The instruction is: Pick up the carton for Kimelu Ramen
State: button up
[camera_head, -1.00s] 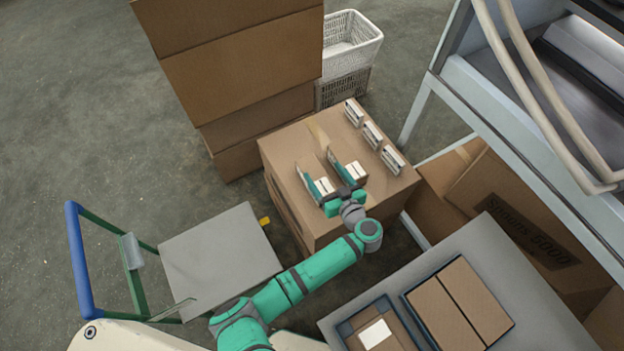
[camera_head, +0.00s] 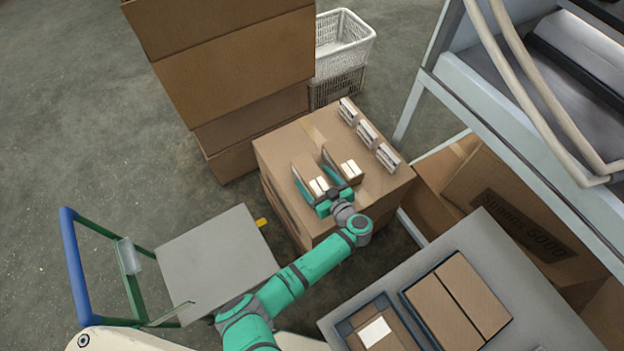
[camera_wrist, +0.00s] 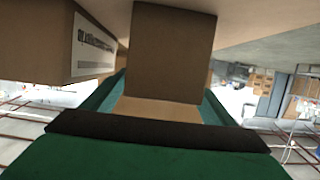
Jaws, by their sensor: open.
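Two small brown cartons stand on the large brown box (camera_head: 282,150) in the head view: a left carton (camera_head: 306,172) and a right carton (camera_head: 335,160), each with white patches at its near end. My gripper (camera_head: 318,185) is open at the left carton, with its green fingers on either side of it. In the wrist view, a plain brown carton (camera_wrist: 172,50) stands between my open fingers (camera_wrist: 165,105). Another carton (camera_wrist: 90,42) with a white printed label is left of it. The label is too small to read, so I cannot tell which carton is Kimelu Ramen.
Several small white-faced packs (camera_head: 366,133) line the box's far right side. Stacked large boxes (camera_head: 235,75) and white baskets (camera_head: 342,40) stand behind. A grey trolley (camera_head: 215,262) is at left, a grey table (camera_head: 545,300) with boxes at lower right, and a metal rack (camera_head: 455,75) at right.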

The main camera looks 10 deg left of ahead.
jog(key=shift+x, duration=1.1)
jog(key=c, duration=1.4)
jog(key=shift+r, duration=0.1)
